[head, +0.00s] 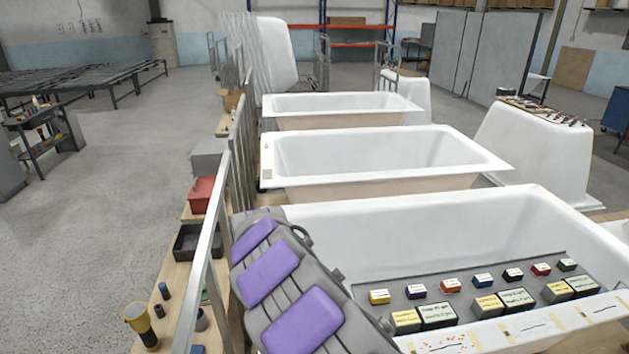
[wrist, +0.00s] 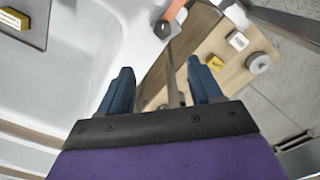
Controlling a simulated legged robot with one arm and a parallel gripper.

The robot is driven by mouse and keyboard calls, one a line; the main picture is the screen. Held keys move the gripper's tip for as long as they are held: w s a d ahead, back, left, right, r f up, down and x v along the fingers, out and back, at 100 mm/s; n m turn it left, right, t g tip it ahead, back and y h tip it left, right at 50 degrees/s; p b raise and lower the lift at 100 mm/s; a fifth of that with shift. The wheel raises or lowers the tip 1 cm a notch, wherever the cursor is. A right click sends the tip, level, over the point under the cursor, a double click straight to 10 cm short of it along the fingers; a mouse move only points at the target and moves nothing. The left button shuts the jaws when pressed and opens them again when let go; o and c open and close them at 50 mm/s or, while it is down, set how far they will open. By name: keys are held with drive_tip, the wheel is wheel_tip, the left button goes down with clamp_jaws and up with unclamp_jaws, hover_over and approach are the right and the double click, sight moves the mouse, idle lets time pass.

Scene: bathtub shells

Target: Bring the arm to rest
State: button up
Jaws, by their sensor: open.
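My arm (head: 275,283), grey with purple pads, stretches along the left end of the nearest white bathtub shell (head: 400,222) in the head view. The gripper end is not visible there. In the wrist view my gripper (wrist: 163,78) shows two blue fingers spread apart with nothing held between them. Behind the fingers are a white tub surface (wrist: 95,45) on the left and a wooden bench top (wrist: 205,45) on the right. A thin grey bar runs behind the gap between the fingers. I cannot tell how far the fingers are from these surfaces.
A grey tray (head: 365,292) with several small labelled boxes lies across the nearest tub. A metal rail (head: 205,265) runs along its left side. Open floor (head: 85,240) lies left.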

drive_tip(key=s+d+r+m, duration=0.2)
drive_tip(key=s+d+r, duration=0.15)
drive_tip(key=d, duration=0.45)
drive_tip(key=s+d+r+m+h, duration=0.1)
drive_tip(key=s+d+r+m, duration=0.2)
drive_tip(key=d, duration=0.4)
drive_tip(key=s+d+r+m, duration=0.1)
drive_tip(key=d+r+m, duration=0.1)
drive_tip(key=d+r, duration=0.45)
drive_tip(key=s+d+f+m+g, duration=0.1)
drive_tip(key=s+d, duration=0.3)
drive_tip(key=s, duration=0.9)
drive_tip(key=s+d+f+m+y, duration=0.1)
drive_tip(key=s+d+m, duration=0.2)
drive_tip(key=s, duration=1)
drive_tip(key=shift+s+d+f+m+g, duration=0.2)
drive_tip(key=shift+d+f+m+g, duration=0.15)
drive_tip(key=shift+d, duration=0.7)
drive_tip(key=shift+r, duration=0.1)
